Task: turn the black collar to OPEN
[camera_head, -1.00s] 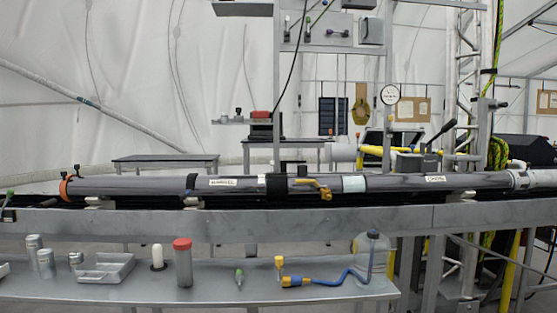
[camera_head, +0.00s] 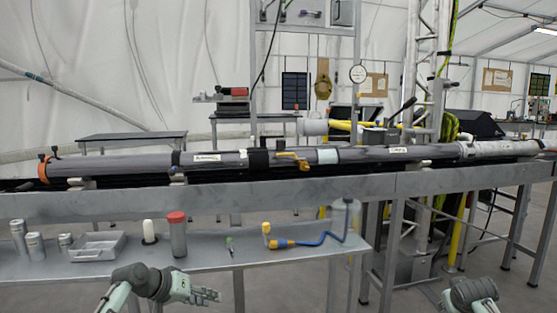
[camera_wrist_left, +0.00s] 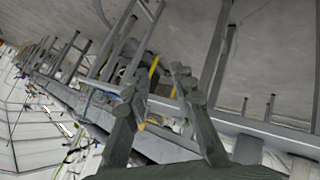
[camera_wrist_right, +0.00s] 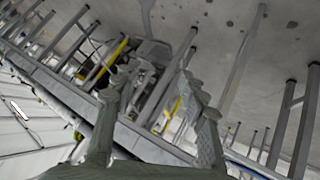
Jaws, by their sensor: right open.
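A long grey tube lies along the metal bench. A wide black collar (camera_head: 258,160) wraps its middle, just left of a brass valve (camera_head: 292,160) with a yellow handle. A narrower black band (camera_head: 176,161) sits further left. The frames do not show which mark the collar points to. My left gripper (camera_head: 207,296) is in front of the lower shelf, well below and apart from the collar. Its fingers stand apart and empty in the left wrist view (camera_wrist_left: 156,84). My right arm is at the bottom right; its fingers are apart and empty in the right wrist view (camera_wrist_right: 158,76).
The bench rail (camera_head: 250,195) runs between shelf and tube. The space above the tube's middle looks clear.

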